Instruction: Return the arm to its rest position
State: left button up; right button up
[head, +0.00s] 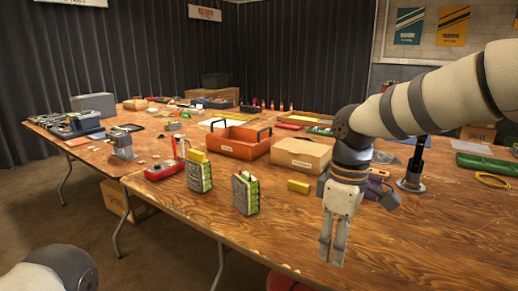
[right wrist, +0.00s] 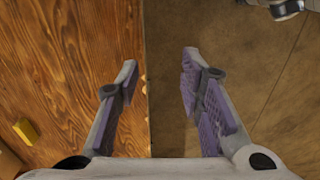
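My right gripper (head: 332,254) hangs fingers-down near the front edge of the wooden table (head: 190,215) in the head view. In the right wrist view the right gripper (right wrist: 160,72) has its two purple-padded fingers apart with nothing between them. The table edge runs beneath the gap, with wood on the left and brown floor on the right. Part of my left arm shows at the lower left of the head view; its gripper is out of sight.
Two green-and-yellow boxy units (head: 199,172) (head: 245,192) stand left of the right gripper. A yellow block (head: 299,187), a cardboard box (head: 301,154) and a red tray (head: 232,148) lie behind. A dark post (head: 412,172) stands to the right. The front table area is bare.

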jog(key=s+a+f+m+g+y, duration=0.1)
jog(key=s+f+m, duration=0.1)
jog(key=s+f, duration=0.7)
jog(key=s+a+f+m+g+y, duration=0.15)
jog(key=s+f, duration=0.25)
jog(key=f, duration=0.9)
pick_arm(q)
jog(key=shift+w+r+t+p, duration=0.4)
jog(key=shift+w+r+p, duration=0.4)
jog(key=shift+w+r, duration=0.35)
pick_arm(e)
jog(key=s+d+f+m+h, duration=0.1)
jog(key=s+d+f+m, duration=0.1)
jog(key=s, duration=0.7)
jog(key=s+d+f+m, duration=0.1)
jog(key=s+d+m, duration=0.2)
jog(key=s, duration=0.7)
jog(key=s+d+f+m+h, duration=0.1)
jog(key=s+d, duration=0.4)
jog(key=s, duration=0.5)
jog(key=shift+d+f+m+h, duration=0.2)
jog(key=shift+f+m+h, duration=0.15)
jog(key=shift+f+m, duration=0.6)
pick_arm(q)
jog(key=shift+w+f, duration=0.1)
pick_arm(e)
jog(key=shift+r, duration=0.1)
